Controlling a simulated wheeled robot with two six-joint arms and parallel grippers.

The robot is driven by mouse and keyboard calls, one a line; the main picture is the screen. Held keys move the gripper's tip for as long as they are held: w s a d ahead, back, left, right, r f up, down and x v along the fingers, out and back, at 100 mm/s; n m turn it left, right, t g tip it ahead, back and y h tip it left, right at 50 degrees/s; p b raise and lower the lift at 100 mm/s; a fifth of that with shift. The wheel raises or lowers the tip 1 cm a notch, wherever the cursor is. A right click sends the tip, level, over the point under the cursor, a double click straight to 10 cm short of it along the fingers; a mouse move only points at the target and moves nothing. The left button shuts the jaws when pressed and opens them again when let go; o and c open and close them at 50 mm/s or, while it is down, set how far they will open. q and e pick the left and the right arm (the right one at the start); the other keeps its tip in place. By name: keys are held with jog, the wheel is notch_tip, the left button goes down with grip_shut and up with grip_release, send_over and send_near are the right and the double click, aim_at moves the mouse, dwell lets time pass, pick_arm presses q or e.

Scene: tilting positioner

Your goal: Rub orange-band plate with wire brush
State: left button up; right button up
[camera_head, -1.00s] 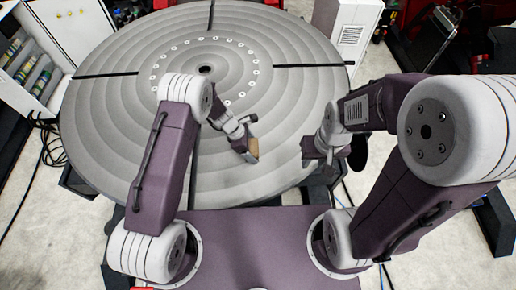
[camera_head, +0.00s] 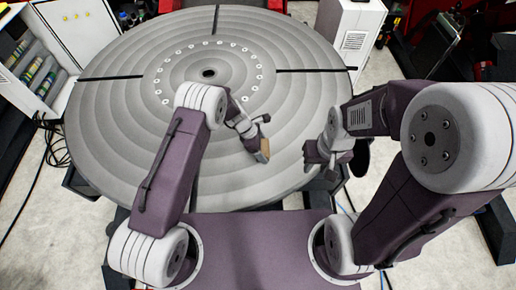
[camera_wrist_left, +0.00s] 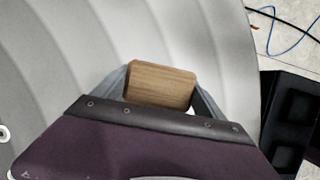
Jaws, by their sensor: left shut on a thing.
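My left gripper (camera_head: 260,147) is low over the near right part of the round grey positioner table (camera_head: 130,130). It is shut on a wooden block (camera_head: 263,154), which looks like the wire brush's handle. In the left wrist view the block (camera_wrist_left: 161,86) sits between the two fingers, its wood grain facing the camera. No bristles show, and I cannot tell whether it touches the table. My right gripper (camera_head: 320,165) is at the table's right edge, apart from the left one; its jaws are not clear. I see no plate with an orange band.
The table has dark radial slots (camera_head: 310,70) and a ring of small holes around its centre. A white cabinet (camera_head: 65,35) stands at the back left and a white box unit (camera_head: 350,35) at the back right. Cables (camera_head: 52,150) lie on the floor at left.

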aim_at(292, 152)
pick_arm(q)
jog(key=shift+d+f+b, duration=0.15)
jog(key=shift+d+b, duration=0.15)
jog(key=shift+d, duration=3.3)
jog(key=shift+d+f+b, duration=0.1)
jog(key=shift+d+b, duration=0.65)
jog(key=shift+d, duration=0.6)
jog(key=shift+s+d, duration=0.1)
jog(key=shift+d, duration=0.35)
jog(key=shift+r+p, duration=2.1)
jog(key=shift+r, duration=1.1)
jog(key=shift+r, duration=0.1)
